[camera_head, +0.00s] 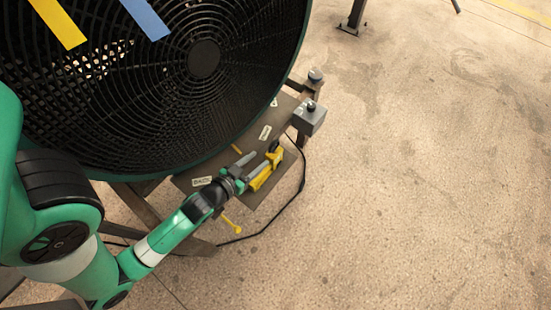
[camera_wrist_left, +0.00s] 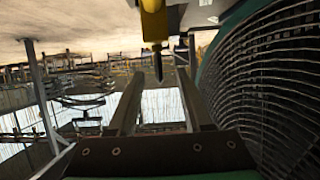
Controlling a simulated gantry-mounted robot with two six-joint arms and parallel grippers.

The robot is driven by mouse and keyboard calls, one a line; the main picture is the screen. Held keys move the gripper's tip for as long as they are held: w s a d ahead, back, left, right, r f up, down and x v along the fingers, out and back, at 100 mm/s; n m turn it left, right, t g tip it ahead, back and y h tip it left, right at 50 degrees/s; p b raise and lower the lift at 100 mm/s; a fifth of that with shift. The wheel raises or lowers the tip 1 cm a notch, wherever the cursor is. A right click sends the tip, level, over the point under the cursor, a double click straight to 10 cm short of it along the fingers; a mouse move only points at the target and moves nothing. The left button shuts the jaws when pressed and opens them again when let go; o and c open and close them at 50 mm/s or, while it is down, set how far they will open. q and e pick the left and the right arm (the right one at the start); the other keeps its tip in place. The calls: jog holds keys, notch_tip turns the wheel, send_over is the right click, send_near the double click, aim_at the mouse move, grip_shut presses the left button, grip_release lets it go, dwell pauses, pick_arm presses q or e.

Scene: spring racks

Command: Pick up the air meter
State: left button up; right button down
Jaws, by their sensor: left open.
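A yellow tool with a dark part (camera_head: 265,174), which looks like the air meter, is at the small platform beside the large fan. In the left wrist view its yellow body (camera_wrist_left: 154,22) comes down from the top edge to a dark pointed tip. My left gripper (camera_head: 247,167) is open right beside the tool in the head view. In the left wrist view the two fingers (camera_wrist_left: 158,85) stand apart, with the tip showing between and beyond them. I cannot tell whether they touch the tool. My right gripper is in neither view.
The large black fan (camera_head: 204,58) with yellow and blue strips fills the upper left. A black cable (camera_head: 300,180) loops to the floor. The concrete floor (camera_head: 420,180) at right is clear.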

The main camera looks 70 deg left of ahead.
aim_at(275, 147)
pick_arm(q)
jog(key=b+x, duration=0.1)
jog(key=x, duration=0.3)
jog(key=shift+w+a, duration=0.15)
jog(key=shift+w, duration=0.2)
jog(key=b+x, duration=0.2)
jog(key=x, duration=0.3)
jog(key=shift+w+r+b, duration=0.1)
jog(key=shift+w+b, duration=0.15)
jog(key=shift+b, duration=0.15)
jog(key=shift+s, duration=0.1)
jog(key=shift+c, duration=0.3)
grip_shut()
